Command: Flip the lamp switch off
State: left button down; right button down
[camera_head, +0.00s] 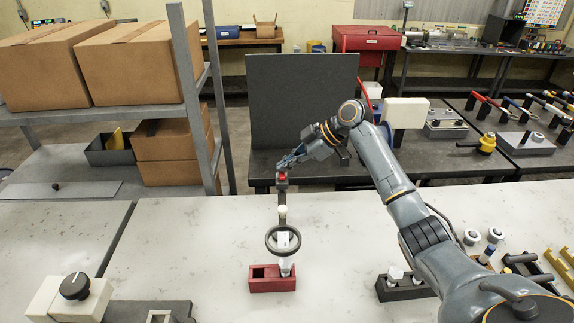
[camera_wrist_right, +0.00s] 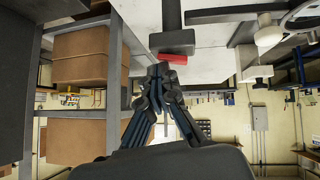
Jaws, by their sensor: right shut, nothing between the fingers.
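The lamp has a dark ring head (camera_head: 283,240) on a thin dark arm over the pale bench. At the far end of the arm, near the bench's back edge, is a dark block with a red switch (camera_head: 282,176). In the right wrist view the red switch (camera_wrist_right: 174,59) shows beside its dark block (camera_wrist_right: 172,42). My right gripper (camera_head: 283,167) is shut and empty. In the right wrist view its fingertips (camera_wrist_right: 159,72) are close to the red switch; I cannot tell whether they touch it. My left gripper is not in view.
A red holder (camera_head: 262,284) stands under the ring. A dark upright panel (camera_head: 302,108) stands behind the bench. Shelves with cardboard boxes (camera_head: 141,62) are at left. A knobbed box (camera_head: 72,296) is at front left. The bench around the lamp is mostly clear.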

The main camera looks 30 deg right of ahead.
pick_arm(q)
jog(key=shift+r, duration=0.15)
pick_arm(e)
jog(key=shift+s+f, duration=0.1)
jog(key=shift+s, duration=0.05)
pick_arm(q)
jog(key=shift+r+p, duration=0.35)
jog(key=shift+p, duration=0.15)
pick_arm(e)
jog(key=shift+s+a, duration=0.35)
jog(key=shift+s, duration=0.2)
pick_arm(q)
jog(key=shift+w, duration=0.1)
